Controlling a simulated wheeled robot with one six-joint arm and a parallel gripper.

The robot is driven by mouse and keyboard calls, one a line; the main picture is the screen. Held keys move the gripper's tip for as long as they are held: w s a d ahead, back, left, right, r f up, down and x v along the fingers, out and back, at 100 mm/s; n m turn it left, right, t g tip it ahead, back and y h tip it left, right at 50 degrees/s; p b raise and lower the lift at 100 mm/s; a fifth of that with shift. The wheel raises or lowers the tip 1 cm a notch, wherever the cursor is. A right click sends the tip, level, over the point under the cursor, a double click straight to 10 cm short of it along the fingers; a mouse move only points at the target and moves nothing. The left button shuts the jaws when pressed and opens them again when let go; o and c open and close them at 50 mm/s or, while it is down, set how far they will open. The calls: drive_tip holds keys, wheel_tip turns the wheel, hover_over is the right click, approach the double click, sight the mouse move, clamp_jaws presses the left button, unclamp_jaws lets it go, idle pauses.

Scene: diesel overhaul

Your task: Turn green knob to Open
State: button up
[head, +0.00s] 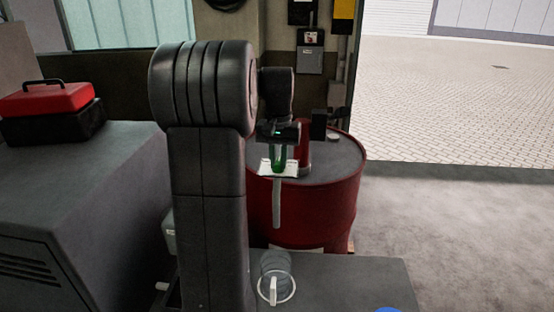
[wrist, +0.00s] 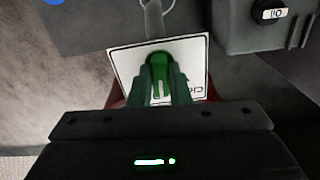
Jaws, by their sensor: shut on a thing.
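The green knob (wrist: 159,63) sits on a white plate (wrist: 123,60) with dark lettering, partly hidden by my fingers and hard to read. A white mark shows on the knob's face. My gripper (wrist: 160,82) is shut on the knob, with one finger on each side of it. In the head view the plate (head: 264,168) is on top of a thin grey post (head: 277,210), and the knob (head: 278,158) is small and mostly covered by my gripper (head: 278,150). I cannot tell exactly where the knob points.
A red drum (head: 335,215) stands behind the post. A grey cabinet (head: 100,185) with a red toolbox (head: 45,99) is on the left. A clear cylinder (head: 275,265) stands on the dark surface below. Open floor (head: 460,230) lies to the right.

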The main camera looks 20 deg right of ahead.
drive_tip(key=m, duration=0.7)
drive_tip(key=shift+s, duration=0.1)
drive_tip(key=o, duration=1.5)
drive_tip(key=shift+d, duration=0.1)
drive_tip(key=shift+r, duration=3.5)
